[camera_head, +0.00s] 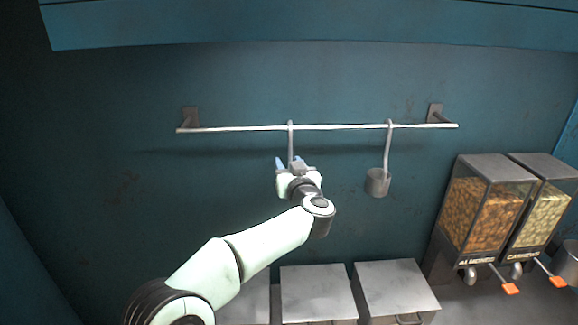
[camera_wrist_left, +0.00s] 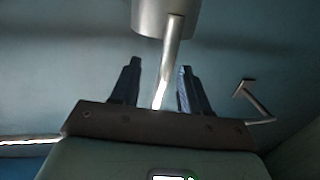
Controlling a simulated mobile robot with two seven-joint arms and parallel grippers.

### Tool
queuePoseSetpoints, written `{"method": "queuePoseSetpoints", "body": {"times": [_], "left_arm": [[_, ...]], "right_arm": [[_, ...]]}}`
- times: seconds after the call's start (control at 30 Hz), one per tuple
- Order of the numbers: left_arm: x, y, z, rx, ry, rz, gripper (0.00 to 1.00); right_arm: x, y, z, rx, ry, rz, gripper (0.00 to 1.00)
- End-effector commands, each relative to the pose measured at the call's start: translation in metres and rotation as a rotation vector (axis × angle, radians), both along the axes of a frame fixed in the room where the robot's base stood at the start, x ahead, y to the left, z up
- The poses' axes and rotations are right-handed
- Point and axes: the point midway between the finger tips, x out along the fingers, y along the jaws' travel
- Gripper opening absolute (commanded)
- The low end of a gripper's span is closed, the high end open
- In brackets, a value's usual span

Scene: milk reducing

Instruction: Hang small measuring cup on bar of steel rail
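The steel rail's bar (camera_head: 230,129) runs across the teal wall. A metal measuring cup's long handle (camera_head: 290,138) reaches up to the bar left of its middle and appears hooked over it. My left gripper (camera_head: 289,162) is just below the bar at this handle and hides the cup in the head view. In the left wrist view the cup (camera_wrist_left: 165,17) shows partly at the top edge, its handle passing between the two dark fingers (camera_wrist_left: 157,88). The fingers stand apart, with gaps on both sides of the handle. My right gripper is out of view.
Another measuring cup (camera_head: 377,183) hangs from the bar to the right. Wall brackets hold the rail at the left (camera_head: 191,115) and right (camera_head: 435,112). Metal lidded boxes (camera_head: 317,292) stand below. Food dispensers (camera_head: 487,205) stand at the right. The wall left of the arm is clear.

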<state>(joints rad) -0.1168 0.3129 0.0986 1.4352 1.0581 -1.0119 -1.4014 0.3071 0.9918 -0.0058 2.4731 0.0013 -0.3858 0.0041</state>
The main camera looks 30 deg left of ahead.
Motion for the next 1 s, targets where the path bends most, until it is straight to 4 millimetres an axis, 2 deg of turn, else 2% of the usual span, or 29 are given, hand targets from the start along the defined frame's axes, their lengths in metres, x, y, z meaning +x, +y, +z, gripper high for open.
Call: {"method": "queuePoseSetpoints", "body": {"times": [0.2, 0.33, 0.7, 1.0], "left_arm": [[-0.001, -0.001, 0.0, 0.0, 0.0, -0.001, 0.45], [-0.011, -0.01, -0.001, -0.001, -0.001, -0.003, 0.45], [-0.07, -0.064, -0.003, 0.0, 0.0, -0.005, 0.45], [-0.097, -0.089, -0.001, 0.0, 0.0, -0.002, 0.45]], "right_arm": [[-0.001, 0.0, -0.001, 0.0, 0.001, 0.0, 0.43], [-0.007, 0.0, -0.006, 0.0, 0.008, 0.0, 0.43], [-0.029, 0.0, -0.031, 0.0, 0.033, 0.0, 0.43], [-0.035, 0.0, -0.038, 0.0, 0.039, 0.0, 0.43]]}}
